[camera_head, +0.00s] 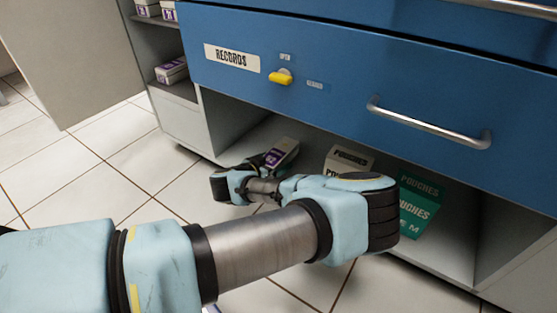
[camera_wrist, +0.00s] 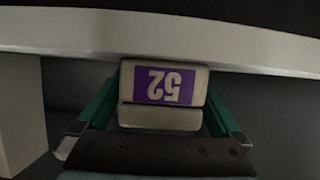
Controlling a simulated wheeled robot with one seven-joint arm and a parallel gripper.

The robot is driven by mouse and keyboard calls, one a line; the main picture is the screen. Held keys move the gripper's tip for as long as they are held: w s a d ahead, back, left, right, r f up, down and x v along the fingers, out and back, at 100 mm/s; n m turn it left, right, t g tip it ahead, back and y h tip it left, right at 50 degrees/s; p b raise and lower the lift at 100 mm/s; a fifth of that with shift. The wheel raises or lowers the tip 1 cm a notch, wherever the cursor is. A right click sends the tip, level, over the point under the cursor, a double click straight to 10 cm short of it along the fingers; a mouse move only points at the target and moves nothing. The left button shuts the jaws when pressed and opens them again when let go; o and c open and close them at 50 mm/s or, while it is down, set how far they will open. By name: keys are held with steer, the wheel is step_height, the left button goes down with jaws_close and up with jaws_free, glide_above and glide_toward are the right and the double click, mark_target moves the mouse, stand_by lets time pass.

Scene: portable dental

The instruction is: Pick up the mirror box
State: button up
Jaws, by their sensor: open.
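A white box with a purple label (camera_head: 282,152) stands in the low open bay under the blue drawer; no word "mirror" is readable on it. In the wrist view the box (camera_wrist: 190,87) shows an upside-down "52" on purple. My gripper (camera_wrist: 160,100) is open, with a green finger on each side of the box and small dark gaps visible. I cannot tell whether either finger touches it. In the head view my gripper (camera_head: 258,162) reaches into the bay beside the box, partly hidden by my wrist.
A cream pouches box (camera_head: 348,158) and a green pouches box (camera_head: 420,205) stand to the right in the bay. A pale cabinet edge (camera_wrist: 250,48) runs just beyond the box. Similar purple-labelled boxes (camera_head: 172,71) sit on the left shelves. The blue drawer (camera_head: 330,70) overhangs the bay.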

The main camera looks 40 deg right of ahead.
steer(key=shift+c, duration=0.2)
jaws_close()
stand_by(0.5)
